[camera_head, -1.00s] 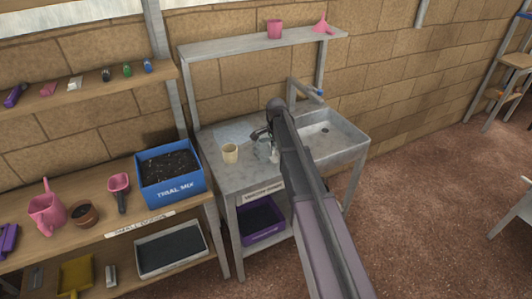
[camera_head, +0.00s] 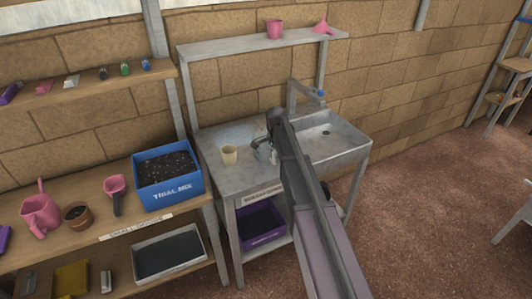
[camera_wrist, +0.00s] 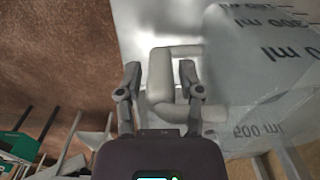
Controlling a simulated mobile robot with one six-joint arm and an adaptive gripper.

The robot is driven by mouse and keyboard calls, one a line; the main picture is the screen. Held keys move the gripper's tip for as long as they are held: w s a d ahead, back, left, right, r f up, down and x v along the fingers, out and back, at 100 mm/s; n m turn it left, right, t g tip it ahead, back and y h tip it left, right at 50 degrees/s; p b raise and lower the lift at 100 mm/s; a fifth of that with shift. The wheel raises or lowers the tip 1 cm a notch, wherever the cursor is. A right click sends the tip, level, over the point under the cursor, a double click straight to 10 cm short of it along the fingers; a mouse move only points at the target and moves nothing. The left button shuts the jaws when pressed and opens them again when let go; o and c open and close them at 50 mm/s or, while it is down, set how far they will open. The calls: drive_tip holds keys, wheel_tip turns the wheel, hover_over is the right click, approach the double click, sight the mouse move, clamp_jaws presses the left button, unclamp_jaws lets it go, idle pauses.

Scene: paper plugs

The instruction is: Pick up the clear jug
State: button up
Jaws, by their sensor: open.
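The clear jug (camera_wrist: 262,60) fills the right of the wrist view, see-through with dark ml markings. Its pale handle (camera_wrist: 165,62) shows in the middle of that view. My gripper (camera_wrist: 160,88) is open, with one finger on each side of the handle; I cannot tell whether either finger touches it. In the head view my gripper (camera_head: 264,145) is low over the metal sink bench, and my arm hides most of the jug there.
The bench (camera_head: 225,178) also holds a cream cup (camera_head: 229,154) to the left of my gripper. A sink basin (camera_head: 325,142) with a tap (camera_head: 305,90) is to the right. A shelf (camera_head: 235,45) runs above. A blue Trial Mix box (camera_head: 168,180) stands on the left bench.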

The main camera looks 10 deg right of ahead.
clamp_jaws()
drive_tip(key=shift+r, duration=0.2)
idle(0.3)
wheel_tip(320, 180, up, 4)
drive_tip(key=p, duration=0.4)
drive_tip(key=shift+f, duration=0.1)
drive_tip(key=s+a+p, duration=0.1)
drive_tip(key=s, duration=1.5)
drive_tip(key=shift+a+r, duration=0.15)
drive_tip(key=shift+r, duration=0.25)
